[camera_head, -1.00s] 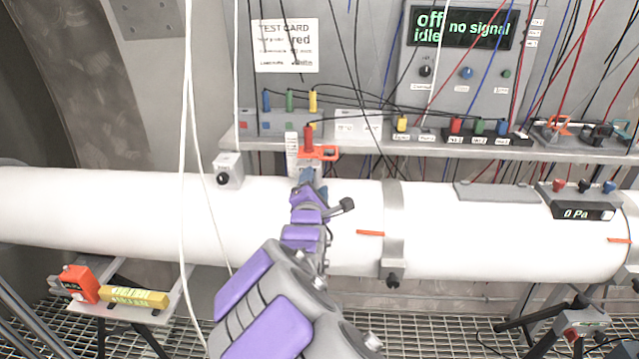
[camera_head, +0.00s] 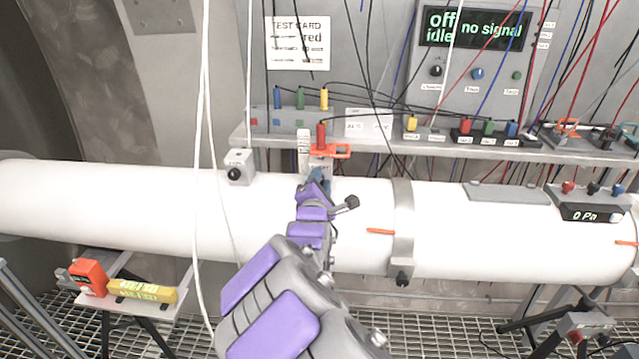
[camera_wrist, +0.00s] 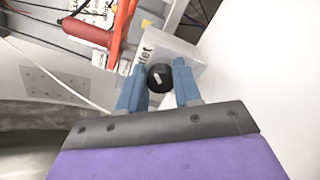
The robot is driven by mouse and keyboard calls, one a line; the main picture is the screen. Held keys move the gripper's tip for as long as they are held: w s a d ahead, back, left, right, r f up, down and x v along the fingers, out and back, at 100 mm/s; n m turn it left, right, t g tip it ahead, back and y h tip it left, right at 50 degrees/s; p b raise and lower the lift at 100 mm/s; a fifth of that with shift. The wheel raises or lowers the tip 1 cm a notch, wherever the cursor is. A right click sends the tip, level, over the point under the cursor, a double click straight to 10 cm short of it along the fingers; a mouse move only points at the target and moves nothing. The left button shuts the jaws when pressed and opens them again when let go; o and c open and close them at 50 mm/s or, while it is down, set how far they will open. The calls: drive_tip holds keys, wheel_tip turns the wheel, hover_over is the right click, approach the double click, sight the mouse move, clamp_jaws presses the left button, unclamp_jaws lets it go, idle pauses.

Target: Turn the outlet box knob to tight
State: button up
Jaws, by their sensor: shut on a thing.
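The outlet box (camera_wrist: 172,50) is a pale grey box with a partly visible label ending in "tlet" in the wrist view. Its round black knob (camera_wrist: 160,77) has a light mark on its face. My gripper (camera_wrist: 160,84) has its two blue fingers on either side of the knob and is shut on it. In the head view my gripper (camera_head: 318,181) reaches the top of the white pipe, below a red plug with an orange lever. There my purple and grey arm and the gripper hide the knob and most of the box.
The white pipe (camera_head: 130,205) runs across the view. A similar small box with a black knob (camera_head: 235,173) sits on it to the left. Red and orange parts (camera_wrist: 90,32) are close to the fingers. White cables (camera_head: 203,150) hang left of my arm.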

drive_tip(key=shift+a+f, duration=0.15)
drive_tip(key=shift+f, duration=0.25)
drive_tip(key=shift+p, duration=0.4)
